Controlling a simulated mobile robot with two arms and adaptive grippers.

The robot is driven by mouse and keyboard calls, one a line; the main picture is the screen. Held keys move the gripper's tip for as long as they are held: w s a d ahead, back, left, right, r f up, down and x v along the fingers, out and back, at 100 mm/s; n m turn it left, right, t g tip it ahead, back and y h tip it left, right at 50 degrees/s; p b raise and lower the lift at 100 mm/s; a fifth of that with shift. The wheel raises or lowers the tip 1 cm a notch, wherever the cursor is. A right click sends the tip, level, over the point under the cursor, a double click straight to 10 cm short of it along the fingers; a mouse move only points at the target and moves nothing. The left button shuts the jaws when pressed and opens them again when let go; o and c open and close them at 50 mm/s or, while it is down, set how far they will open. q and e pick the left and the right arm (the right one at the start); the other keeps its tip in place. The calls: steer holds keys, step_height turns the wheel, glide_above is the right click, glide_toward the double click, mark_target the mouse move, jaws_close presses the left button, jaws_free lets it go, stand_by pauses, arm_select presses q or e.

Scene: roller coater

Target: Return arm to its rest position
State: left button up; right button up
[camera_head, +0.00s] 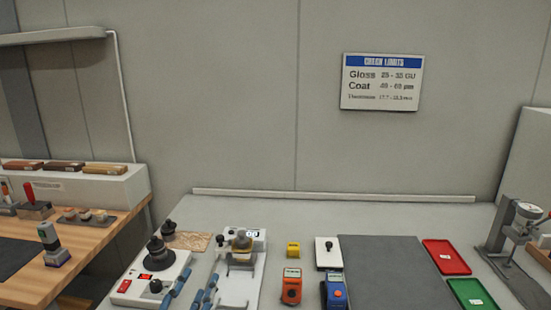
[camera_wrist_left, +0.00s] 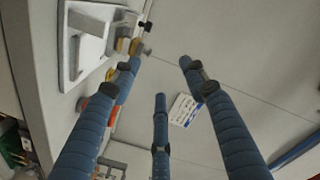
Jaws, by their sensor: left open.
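My left gripper (camera_head: 192,292) shows at the bottom edge of the head view, with blue fingers pointing up over the front of the table (camera_head: 285,212). In the left wrist view the gripper (camera_wrist_left: 160,75) has its blue fingers spread apart, with nothing between them. In the head view the fingers overlap the area between a white device with a dark round knob (camera_head: 158,262) and a white plate-like apparatus (camera_head: 235,288). I cannot tell their height above the table. The rest of the left arm is hidden below the frame. My right gripper is not in view.
Orange (camera_head: 291,288) and blue (camera_head: 334,291) handheld meters stand right of the gripper. Beyond them are a dark mat (camera_head: 395,270), a red tray (camera_head: 446,257), a green tray (camera_head: 472,294) and a gauge stand (camera_head: 515,232). A wooden bench (camera_head: 85,240) is at left.

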arm_select(q)
steer(key=s+a+f+n+g+y, duration=0.1)
steer(key=s+a+f+n+g, duration=0.15)
steer(key=s+f, duration=0.45)
steer(key=s+a+f+n+g+y, duration=0.15)
steer(key=s+f+g, duration=0.25)
steer(key=f, duration=0.5)
steer(key=s+f+n+g+h, duration=0.1)
steer(key=s+f+g, duration=0.35)
steer(key=s, duration=0.45)
steer(key=s+f+n+g+h, duration=0.1)
steer(key=s+f+g, duration=0.3)
steer(key=s, duration=0.5)
step_height(320, 180, down, 27)
steer(key=s, duration=0.2)
steer(key=s+a+f+g, duration=0.1)
steer(key=s+a+f, duration=0.1)
steer(key=s+f, duration=1.4)
steer(key=shift+s+a+y, duration=0.35)
steer(key=shift+s, duration=0.3)
